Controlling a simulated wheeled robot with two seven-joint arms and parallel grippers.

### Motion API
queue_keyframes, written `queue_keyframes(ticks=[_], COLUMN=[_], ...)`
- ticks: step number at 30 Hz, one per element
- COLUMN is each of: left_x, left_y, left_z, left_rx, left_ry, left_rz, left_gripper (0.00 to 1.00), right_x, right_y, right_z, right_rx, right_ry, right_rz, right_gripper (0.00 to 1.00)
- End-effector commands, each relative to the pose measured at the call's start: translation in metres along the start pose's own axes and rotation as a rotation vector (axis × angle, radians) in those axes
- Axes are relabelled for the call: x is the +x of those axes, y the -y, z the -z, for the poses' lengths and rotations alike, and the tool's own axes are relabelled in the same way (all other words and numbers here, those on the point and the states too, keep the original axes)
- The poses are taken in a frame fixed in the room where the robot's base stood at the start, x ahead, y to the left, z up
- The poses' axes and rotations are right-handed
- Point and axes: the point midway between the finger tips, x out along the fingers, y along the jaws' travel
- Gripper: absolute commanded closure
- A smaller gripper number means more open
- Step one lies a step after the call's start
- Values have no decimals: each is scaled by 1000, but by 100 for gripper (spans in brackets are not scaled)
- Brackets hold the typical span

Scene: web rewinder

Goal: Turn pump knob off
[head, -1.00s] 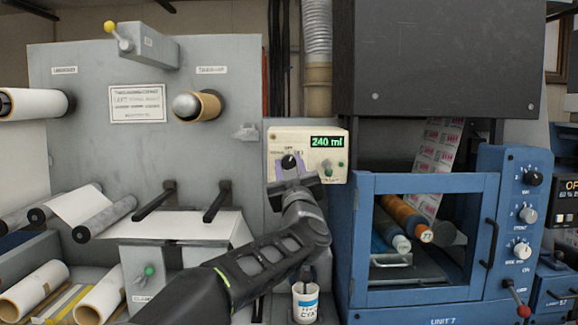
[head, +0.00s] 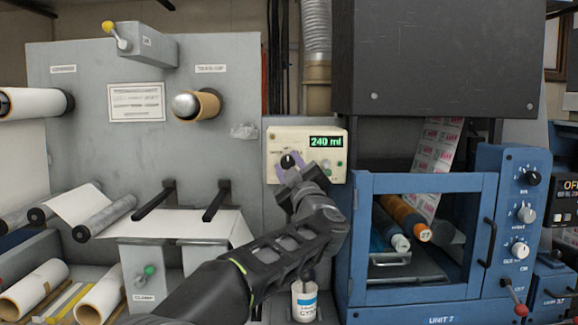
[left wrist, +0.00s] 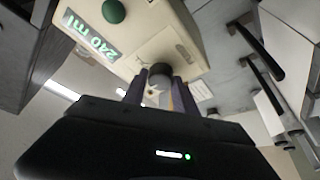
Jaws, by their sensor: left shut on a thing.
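The cream pump box (head: 275,146) hangs on the grey panel, with a green display (head: 326,142) reading 240 ml. Its black pump knob (head: 288,160) sits on the left of its front, and a green button (head: 326,164) is at the right. My left gripper (head: 289,170) comes from below, its purple fingers shut around the knob. In the left wrist view the dark knob (left wrist: 161,71) sits between the two fingertips (left wrist: 161,82). The small lettering around the knob is too blurred to read, and the knob's pointer direction is hard to tell. My right gripper is not in view.
A blue machine (head: 430,183) with a windowed front stands close at the right. A white cup (head: 304,303) stands below my left arm. Two black rods (head: 154,203) stick out of the panel at the left, near a clamp lever (head: 149,270).

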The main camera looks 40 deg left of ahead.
Motion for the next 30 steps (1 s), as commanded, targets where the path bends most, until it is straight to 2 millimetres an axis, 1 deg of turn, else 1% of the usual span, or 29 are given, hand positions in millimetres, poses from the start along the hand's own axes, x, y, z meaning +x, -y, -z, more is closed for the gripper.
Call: queue_keyframes(ticks=[2, 3, 10, 20, 23, 26, 30], left_x=[0, 0, 0, -3, -12, -26, -50], left_y=[0, 0, 0, 0, 1, 1, 1], left_z=[-1, -1, 0, 0, -1, -2, -2], left_rx=[1, 1, 1, 1, 0, -1, -1], left_ry=[2, 2, 1, 0, 1, 1, 2], left_rz=[0, 0, 0, -1, -1, -2, -3], left_gripper=[100, 64, 45, 45, 45, 45, 45], right_x=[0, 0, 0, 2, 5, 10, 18], right_y=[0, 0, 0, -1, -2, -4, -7], right_z=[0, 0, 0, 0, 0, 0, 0], right_rx=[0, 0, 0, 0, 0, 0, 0], right_ry=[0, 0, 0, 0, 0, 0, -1], right_rz=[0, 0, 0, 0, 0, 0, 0], right_gripper=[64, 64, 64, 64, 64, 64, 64])
